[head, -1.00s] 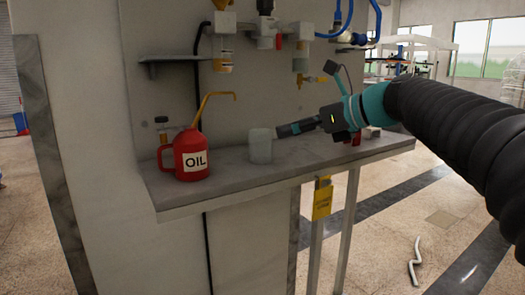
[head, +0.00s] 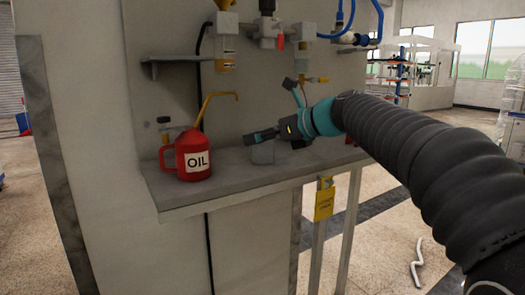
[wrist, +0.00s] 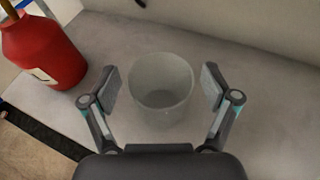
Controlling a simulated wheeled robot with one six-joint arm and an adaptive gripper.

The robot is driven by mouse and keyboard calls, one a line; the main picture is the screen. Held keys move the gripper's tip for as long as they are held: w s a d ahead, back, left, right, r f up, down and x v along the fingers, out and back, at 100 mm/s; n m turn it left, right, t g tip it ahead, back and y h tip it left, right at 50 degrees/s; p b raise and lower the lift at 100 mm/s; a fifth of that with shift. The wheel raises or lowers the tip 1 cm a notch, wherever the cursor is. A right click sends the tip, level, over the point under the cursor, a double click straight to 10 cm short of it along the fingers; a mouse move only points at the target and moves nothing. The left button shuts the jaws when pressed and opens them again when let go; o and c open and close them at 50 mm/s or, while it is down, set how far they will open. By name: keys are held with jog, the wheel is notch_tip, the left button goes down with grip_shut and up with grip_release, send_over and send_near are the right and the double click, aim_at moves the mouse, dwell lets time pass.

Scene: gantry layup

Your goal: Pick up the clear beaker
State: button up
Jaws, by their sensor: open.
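The clear beaker (wrist: 160,88) stands upright on the grey shelf (wrist: 60,113), its open rim facing the wrist camera. In the head view the beaker (head: 262,154) is partly hidden behind my gripper (head: 262,136). In the wrist view my gripper (wrist: 160,88) is open, with one finger pad to the left of the beaker and one to the right. Gaps show between both pads and the beaker's wall. How far the fingertips reach down along it is hard to tell.
A red oil can (head: 193,155) with a long spout stands on the shelf left of the beaker. It is close to the left finger in the wrist view (wrist: 42,50). The wall (head: 270,95) with fittings rises behind. A yellow tag (head: 324,203) hangs below the shelf's front edge.

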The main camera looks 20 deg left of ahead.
jog(key=c, duration=1.2)
jog(key=shift+r, duration=0.2)
